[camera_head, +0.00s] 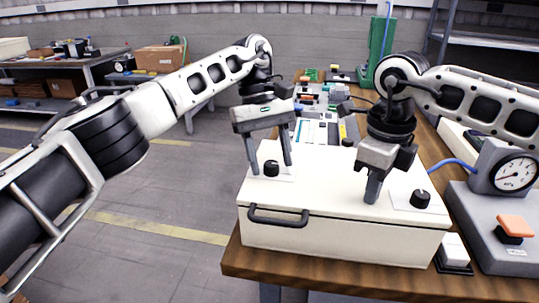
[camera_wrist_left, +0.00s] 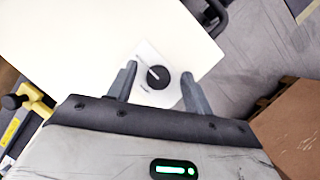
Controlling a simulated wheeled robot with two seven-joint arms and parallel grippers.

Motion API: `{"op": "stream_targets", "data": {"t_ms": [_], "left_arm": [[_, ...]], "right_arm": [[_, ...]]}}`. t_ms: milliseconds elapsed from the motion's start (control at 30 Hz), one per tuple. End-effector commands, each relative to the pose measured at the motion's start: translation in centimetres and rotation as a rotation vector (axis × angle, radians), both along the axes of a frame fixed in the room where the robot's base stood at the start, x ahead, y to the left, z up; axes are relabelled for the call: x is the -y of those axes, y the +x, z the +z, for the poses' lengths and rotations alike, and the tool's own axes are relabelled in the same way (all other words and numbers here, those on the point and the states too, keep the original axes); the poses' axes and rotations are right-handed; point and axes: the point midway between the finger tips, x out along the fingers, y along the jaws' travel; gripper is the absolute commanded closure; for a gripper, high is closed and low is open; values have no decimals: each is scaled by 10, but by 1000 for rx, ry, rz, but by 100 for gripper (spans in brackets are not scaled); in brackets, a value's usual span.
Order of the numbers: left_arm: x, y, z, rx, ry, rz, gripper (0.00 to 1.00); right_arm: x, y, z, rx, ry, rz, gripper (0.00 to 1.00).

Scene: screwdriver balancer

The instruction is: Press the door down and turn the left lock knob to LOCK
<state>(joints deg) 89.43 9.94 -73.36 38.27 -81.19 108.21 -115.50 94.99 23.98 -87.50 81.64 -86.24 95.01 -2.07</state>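The white door (camera_head: 325,190) is the lid of a white box on the wooden bench, and it looks closed. The black left lock knob (camera_head: 271,168) stands on a pale plate at the door's left; it also shows in the left wrist view (camera_wrist_left: 158,76). My left gripper (camera_head: 270,169) is open, its fingers on either side of the knob with gaps; nothing is held. A second black knob (camera_head: 420,198) is at the door's right. My right gripper (camera_head: 373,190) points down with its fingertips at the door's top, left of that knob; its fingers look together.
A black handle (camera_head: 278,216) is on the box's front. A pressure gauge (camera_head: 514,174) and a grey unit with an orange button (camera_head: 515,226) stand right of the box. Tools and parts (camera_head: 315,128) crowd the bench behind it. Open floor lies left.

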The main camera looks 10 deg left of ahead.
Motion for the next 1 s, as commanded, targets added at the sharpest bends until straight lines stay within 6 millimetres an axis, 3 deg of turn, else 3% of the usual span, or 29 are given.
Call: {"op": "stream_targets", "data": {"t_ms": [333,467,700,1000], "left_arm": [[-1,1,5,4,1,6,50],[-1,1,24,6,1,7,50],[0,0,79,7,1,6,50],[-1,-1,97,2,3,4,50]], "right_arm": [[0,-1,-3,-6,-2,0,100],[0,-1,-3,-6,-2,0,100],[0,-1,-3,-7,-3,1,100],[0,-1,-3,-7,-3,1,100]]}}
